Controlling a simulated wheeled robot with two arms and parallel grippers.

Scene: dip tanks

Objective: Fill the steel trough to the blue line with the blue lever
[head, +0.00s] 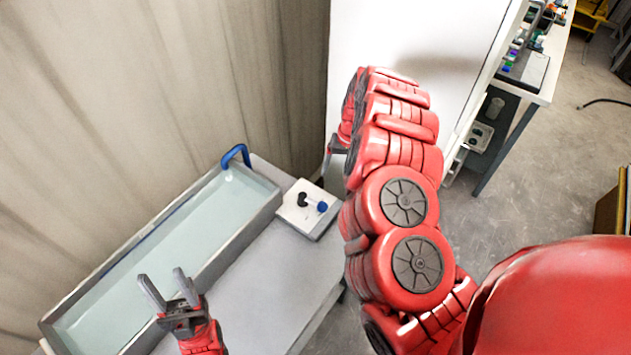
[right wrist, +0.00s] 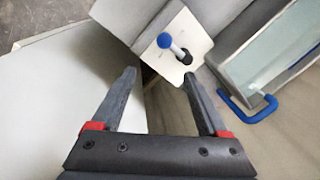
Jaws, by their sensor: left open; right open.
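The steel trough (head: 235,235) stands on a grey bench at the left, with pale, clear water (head: 150,270) in it. A thin blue line (head: 140,241) runs along its far inner wall; I cannot tell exactly how the water sits against it. The blue lever (head: 322,207) leans out from a black pivot on a white plate beside the trough; it also shows in the right wrist view (right wrist: 165,41). My right gripper (right wrist: 160,75) is open, with the lever beyond its fingertips, apart from them. My left gripper (head: 163,284) is open by the trough's near side.
A blue bent pipe (head: 236,154) is at the trough's far end. A white panel (head: 400,40) stands behind my right arm, close to it. A curtain-like wall (head: 130,90) runs behind the trough. The bench (head: 270,280) is clear in front of the lever plate.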

